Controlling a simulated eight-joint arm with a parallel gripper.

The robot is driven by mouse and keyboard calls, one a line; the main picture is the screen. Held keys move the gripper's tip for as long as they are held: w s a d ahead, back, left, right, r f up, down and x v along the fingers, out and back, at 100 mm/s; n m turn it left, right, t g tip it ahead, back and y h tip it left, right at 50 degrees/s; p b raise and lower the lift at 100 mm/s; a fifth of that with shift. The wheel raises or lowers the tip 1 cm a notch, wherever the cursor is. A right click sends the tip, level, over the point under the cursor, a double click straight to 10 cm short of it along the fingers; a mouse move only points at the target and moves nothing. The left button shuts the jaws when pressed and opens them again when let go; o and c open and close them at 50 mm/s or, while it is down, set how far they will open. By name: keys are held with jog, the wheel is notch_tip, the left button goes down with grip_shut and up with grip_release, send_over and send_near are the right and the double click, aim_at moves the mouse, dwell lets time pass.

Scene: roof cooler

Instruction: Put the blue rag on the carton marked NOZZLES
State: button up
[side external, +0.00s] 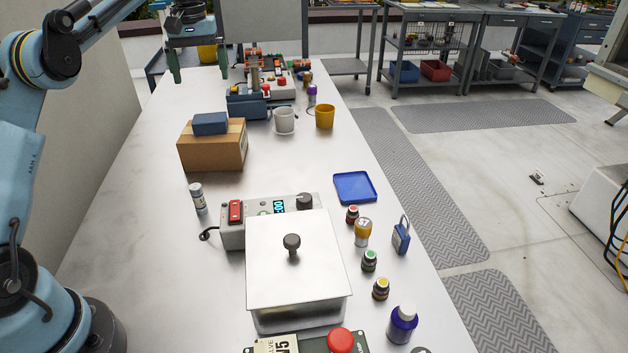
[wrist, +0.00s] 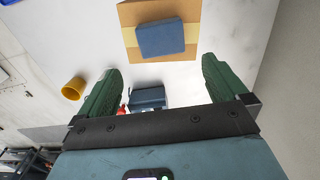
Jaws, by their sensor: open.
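The blue rag (side external: 210,123) is a folded, block-like bundle lying on top of a brown carton (side external: 212,153) on the left of the table. In the wrist view the rag (wrist: 161,38) lies on the carton (wrist: 128,14) beyond my fingertips. No marking on the carton is readable in either view. My gripper (side external: 198,73) is raised at the far end of the table, pictured above and behind the carton. In the wrist view its green fingers (wrist: 161,68) are wide apart with nothing held between them, and the rag is not touched.
A white mug (side external: 284,121) and a yellow cup (side external: 325,116) stand right of the carton. A lidded metal box (side external: 295,265), a blue tray (side external: 355,187) and several small bottles fill the near side. The table's left strip is clear.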

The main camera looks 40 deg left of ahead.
jog(key=s+d+r+m+t, duration=0.1)
jog(key=s+d+m+t, duration=0.15)
jog(key=d, duration=0.35)
jog(key=s+d+r+m+t, duration=0.1)
jog(key=s+d+r+m, duration=0.1)
jog(key=s+d, duration=0.3)
jog(key=s+d+f+m+t, duration=0.3)
jog(key=s+d+f+m, duration=0.1)
jog(key=s+d+f, duration=0.6)
jog(key=shift+s+d+f+t, duration=0.2)
jog(key=shift+s+t, duration=0.15)
jog(key=shift+s, duration=0.65)
